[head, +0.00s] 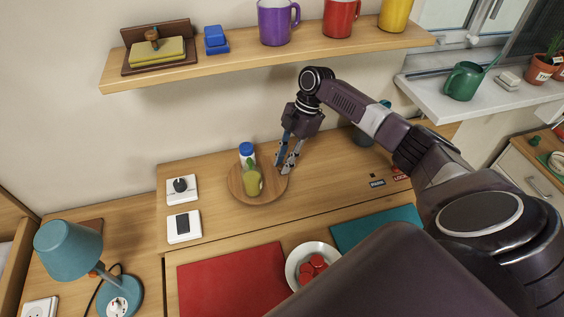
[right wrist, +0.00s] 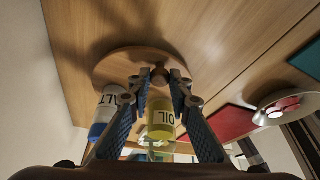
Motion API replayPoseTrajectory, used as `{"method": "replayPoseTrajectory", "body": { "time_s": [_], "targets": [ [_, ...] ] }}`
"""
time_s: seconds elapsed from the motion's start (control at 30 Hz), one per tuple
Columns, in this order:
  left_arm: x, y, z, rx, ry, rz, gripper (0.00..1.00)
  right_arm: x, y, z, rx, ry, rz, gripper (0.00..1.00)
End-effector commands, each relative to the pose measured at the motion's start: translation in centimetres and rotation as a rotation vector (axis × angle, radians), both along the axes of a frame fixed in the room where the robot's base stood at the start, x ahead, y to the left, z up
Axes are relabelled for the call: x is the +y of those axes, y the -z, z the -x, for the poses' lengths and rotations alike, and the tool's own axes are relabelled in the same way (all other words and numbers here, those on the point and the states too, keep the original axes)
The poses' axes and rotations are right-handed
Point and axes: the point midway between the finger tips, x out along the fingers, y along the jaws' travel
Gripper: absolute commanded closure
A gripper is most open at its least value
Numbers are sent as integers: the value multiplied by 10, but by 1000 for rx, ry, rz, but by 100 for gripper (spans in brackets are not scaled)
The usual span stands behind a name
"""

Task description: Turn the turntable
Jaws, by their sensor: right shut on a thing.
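The turntable (head: 240,194) is a round wooden board on the wooden counter. It also shows in the right wrist view (right wrist: 110,68). A white bottle with a blue cap (head: 247,149), marked as salt in the wrist view (right wrist: 106,103), and a yellow oil bottle (head: 252,183) stand on it. My right gripper (head: 281,170) is at the board's right edge, pointing down. In the right wrist view its fingers (right wrist: 160,82) are closed around a small wooden knob (right wrist: 159,73) on the board's rim. The fingers partly hide the knob. My left gripper is out of view.
A wall shelf (head: 270,57) with mugs hangs above. Two white switch plates (head: 184,227) lie left of the turntable. A red mat (head: 230,280), a white plate (head: 292,265) and a teal mat (head: 365,230) lie in front. A teal lamp (head: 68,250) stands left.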

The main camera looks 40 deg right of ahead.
Motion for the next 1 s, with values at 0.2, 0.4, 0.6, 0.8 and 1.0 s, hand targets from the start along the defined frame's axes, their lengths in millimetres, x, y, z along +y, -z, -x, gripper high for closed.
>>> {"method": "replayPoseTrajectory", "body": {
  "time_s": [0.2, 0.4, 0.6, 0.8, 1.0],
  "targets": [
    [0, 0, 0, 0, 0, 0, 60, -1, -3, -3, -9, 5, -1, 100],
    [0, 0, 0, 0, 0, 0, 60, -1, -3, -3, -8, 3, -1, 71],
    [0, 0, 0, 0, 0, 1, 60, 0, -1, -1, -4, 2, -1, 64],
    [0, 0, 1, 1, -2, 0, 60, -1, -4, -1, -3, 1, 0, 64],
    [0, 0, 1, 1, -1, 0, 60, -13, -31, -3, -8, 3, 0, 64]
  ]
}}
